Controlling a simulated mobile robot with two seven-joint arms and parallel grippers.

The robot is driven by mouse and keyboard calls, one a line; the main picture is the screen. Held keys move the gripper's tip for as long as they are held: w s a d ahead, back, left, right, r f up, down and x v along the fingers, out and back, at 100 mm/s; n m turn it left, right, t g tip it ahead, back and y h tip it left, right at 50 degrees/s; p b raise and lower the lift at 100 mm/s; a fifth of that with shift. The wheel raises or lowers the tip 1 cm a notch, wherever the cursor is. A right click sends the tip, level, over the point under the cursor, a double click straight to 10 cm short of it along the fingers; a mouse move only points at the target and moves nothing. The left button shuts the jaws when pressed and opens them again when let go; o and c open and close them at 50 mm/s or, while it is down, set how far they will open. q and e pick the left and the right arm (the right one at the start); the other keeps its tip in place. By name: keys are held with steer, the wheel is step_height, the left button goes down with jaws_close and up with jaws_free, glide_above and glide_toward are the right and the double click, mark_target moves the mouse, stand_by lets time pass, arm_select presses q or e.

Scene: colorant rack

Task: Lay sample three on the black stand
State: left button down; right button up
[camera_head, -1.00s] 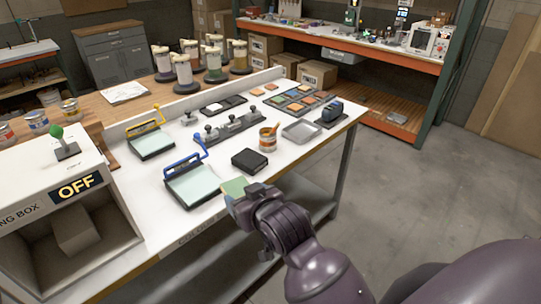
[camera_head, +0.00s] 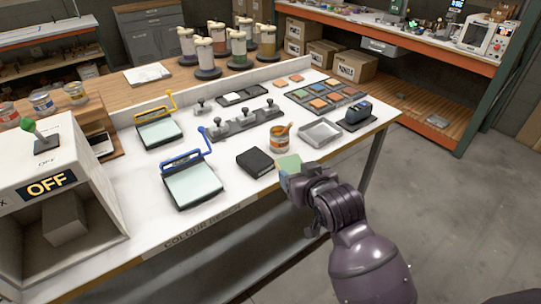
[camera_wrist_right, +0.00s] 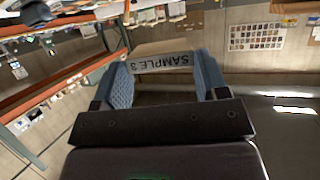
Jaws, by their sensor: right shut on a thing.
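My right gripper (camera_head: 292,183) is shut on sample three (camera_head: 289,162), a flat green tile. In the right wrist view sample three (camera_wrist_right: 165,64) sits between the two blue-grey fingers (camera_wrist_right: 163,85), with "SAMPLE 3" upside down on its edge. The black stand (camera_head: 255,162), which I take to be the low black block, is on the white table just left of the tile. The tile is near the table's front edge and appears apart from the stand; its height is hard to judge. My left gripper is not in view.
An orange-labelled can (camera_head: 281,140) with a brush stands behind the stand and tile. A grey tray (camera_head: 320,133) is to the right. A blue-handled board (camera_head: 193,186) is to the left. White table surface shows around the stand.

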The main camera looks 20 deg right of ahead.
steer(key=w+r+n+g+y+b, duration=0.1)
steer(key=w+r+n+y, duration=0.15)
steer(key=w, duration=0.65)
steer(key=w+r+n+y+b, duration=0.15)
steer(key=w+r, duration=0.25)
steer(key=w, duration=0.4)
glide_toward(263, 165)
steer(key=w+a+r, duration=0.1)
steer(key=w+r, duration=0.3)
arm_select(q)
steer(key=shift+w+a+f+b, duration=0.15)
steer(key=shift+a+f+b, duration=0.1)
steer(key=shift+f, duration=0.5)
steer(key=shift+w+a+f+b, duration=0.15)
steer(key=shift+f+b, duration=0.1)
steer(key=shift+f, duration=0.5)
arm_select(e)
steer(key=shift+y, duration=0.4)
steer(key=shift+s+a+f, duration=0.1)
steer(key=shift+f, duration=2.7)
steer(key=shift+f, duration=0.15)
steer(key=o, duration=0.9)
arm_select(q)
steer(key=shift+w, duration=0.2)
